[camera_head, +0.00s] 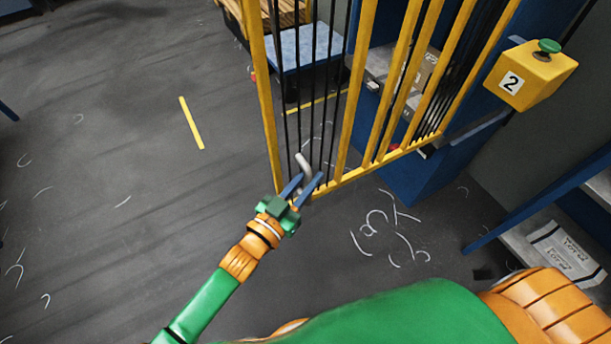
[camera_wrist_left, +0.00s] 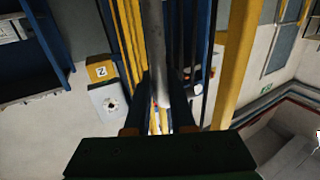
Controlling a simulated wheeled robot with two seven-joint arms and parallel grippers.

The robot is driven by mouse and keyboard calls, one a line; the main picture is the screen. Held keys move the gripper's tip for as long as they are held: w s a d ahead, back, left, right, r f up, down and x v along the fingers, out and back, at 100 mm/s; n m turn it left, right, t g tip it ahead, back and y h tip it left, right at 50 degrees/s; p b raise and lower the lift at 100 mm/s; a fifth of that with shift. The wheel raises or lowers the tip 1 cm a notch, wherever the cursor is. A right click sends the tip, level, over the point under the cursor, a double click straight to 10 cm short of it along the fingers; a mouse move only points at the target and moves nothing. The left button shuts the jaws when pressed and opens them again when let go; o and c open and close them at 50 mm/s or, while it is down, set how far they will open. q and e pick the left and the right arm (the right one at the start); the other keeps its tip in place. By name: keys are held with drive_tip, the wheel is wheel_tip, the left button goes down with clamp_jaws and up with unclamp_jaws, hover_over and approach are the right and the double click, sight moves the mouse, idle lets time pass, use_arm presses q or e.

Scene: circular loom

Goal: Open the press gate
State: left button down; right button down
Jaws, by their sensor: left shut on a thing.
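The press gate (camera_head: 342,180) is a yellow frame with thin dark vertical bars. It stands at an angle in the head view, its left post (camera_head: 263,90) standing out over the floor and its right side near the blue press. A grey handle (camera_head: 303,163) sits low near the left post. My left gripper (camera_head: 304,187) has its blue fingers shut on this handle. In the left wrist view the handle (camera_wrist_left: 156,50) runs as a grey bar down between the dark fingers (camera_wrist_left: 163,100). My right gripper is not in view.
A yellow box (camera_head: 530,75) with a green button and the number 2 is at the upper right. A blue press frame (camera_head: 405,180) stands behind the gate. A shelf (camera_head: 560,235) with a labelled package is at the right. The floor at the left is open.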

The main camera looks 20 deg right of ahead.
use_arm(q)
drive_tip(key=shift+r, duration=0.1)
drive_tip(key=c, duration=0.8)
unclamp_jaws()
drive_tip(key=shift+d, duration=0.1)
drive_tip(key=shift+o, duration=0.2)
drive_tip(key=shift+s, duration=0.1)
drive_tip(key=v, duration=0.7)
